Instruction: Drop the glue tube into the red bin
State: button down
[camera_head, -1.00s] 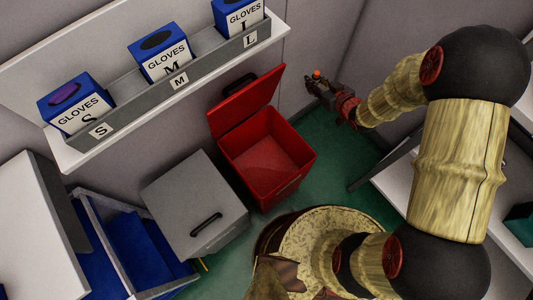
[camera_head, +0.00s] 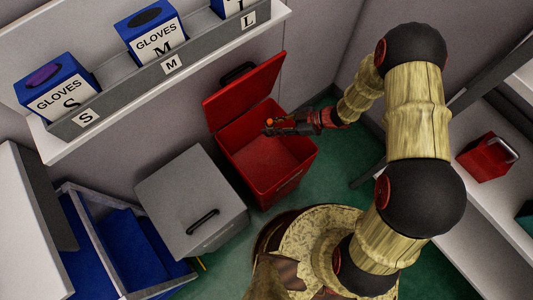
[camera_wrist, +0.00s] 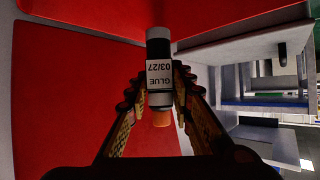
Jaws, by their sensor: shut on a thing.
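The red bin (camera_head: 252,172) stands on the green floor with its lid (camera_head: 243,90) tipped open against the wall. My gripper (camera_head: 274,126) is over the bin's opening in the head view. In the wrist view my gripper (camera_wrist: 160,100) is shut on the glue tube (camera_wrist: 159,50), a dark tube with a white label reading GLUE 03/27 and an orange cap. The tube's orange end also shows in the head view (camera_head: 269,121). Red bin surfaces fill much of the wrist view behind the tube. The exact height of the tube above the bin floor cannot be told.
A grey lidded bin (camera_head: 190,195) stands left of the red bin, with a blue-lined container (camera_head: 125,250) further left. A wall shelf (camera_head: 170,85) with glove boxes runs above. A red box with a handle (camera_head: 484,158) sits on the white surface at right.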

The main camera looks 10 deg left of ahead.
jog(key=shift+f+b, duration=2.35)
jog(key=shift+f, duration=0.1)
jog(key=c, duration=1.5)
grip_release()
jog(key=shift+d+r, duration=0.1)
jog(key=v, duration=1.1)
jog(key=shift+w+d+r, duration=0.1)
jog(key=shift+d+r, duration=0.05)
jog(key=shift+d, duration=0.2)
